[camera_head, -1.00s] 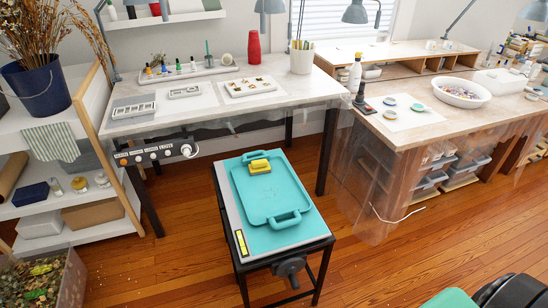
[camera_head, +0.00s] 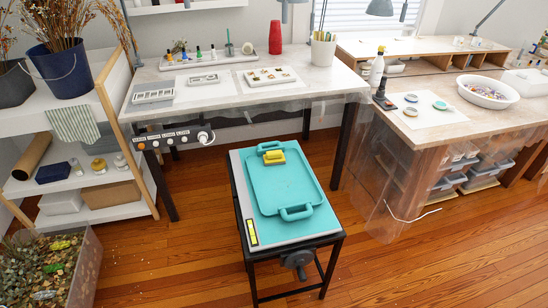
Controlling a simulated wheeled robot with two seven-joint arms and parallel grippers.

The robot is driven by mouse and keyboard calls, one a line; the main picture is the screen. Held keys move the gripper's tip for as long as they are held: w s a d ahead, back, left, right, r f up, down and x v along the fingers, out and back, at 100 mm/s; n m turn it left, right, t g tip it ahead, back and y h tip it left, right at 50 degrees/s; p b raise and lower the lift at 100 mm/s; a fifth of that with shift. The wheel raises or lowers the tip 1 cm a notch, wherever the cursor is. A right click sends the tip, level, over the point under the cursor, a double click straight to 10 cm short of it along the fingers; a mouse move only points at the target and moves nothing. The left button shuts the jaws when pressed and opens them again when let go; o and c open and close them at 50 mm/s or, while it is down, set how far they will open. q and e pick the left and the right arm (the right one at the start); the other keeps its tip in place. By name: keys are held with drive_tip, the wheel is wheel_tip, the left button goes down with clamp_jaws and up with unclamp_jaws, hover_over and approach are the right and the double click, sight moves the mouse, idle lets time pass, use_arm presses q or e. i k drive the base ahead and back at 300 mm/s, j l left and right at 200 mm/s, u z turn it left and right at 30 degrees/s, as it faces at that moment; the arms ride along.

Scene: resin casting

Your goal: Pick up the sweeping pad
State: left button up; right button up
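The likely sweeping pad is a small yellow block (camera_head: 274,157) with a darker layer. It lies at the far end of a teal tray (camera_head: 285,188), close to the tray's far handle. The tray rests on a small black-framed stand (camera_head: 243,250) with a light grey top, in the middle of the view. Neither of my grippers shows in the head view.
A long worktable (camera_head: 220,92) with molds and bottles stands behind the stand. A second table (camera_head: 440,120) with a white bowl (camera_head: 488,92) is at right. Wooden floor (camera_head: 390,275) is clear in front.

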sight(276, 156)
drive_tip(key=i+j+z, duration=0.1)
drive_tip(key=j, duration=0.2)
drive_tip(key=i+j+z, duration=0.1)
drive_tip(key=i+j, duration=0.3)
drive_tip(key=j, duration=0.2)
drive_tip(key=i+j+z, duration=0.15)
drive_tip(key=j, duration=0.2)
drive_tip(key=i+j+z, duration=0.1)
drive_tip(key=j, duration=0.2)
drive_tip(key=i+j+z, duration=0.1)
drive_tip(key=j, duration=0.25)
drive_tip(key=i, duration=0.05)
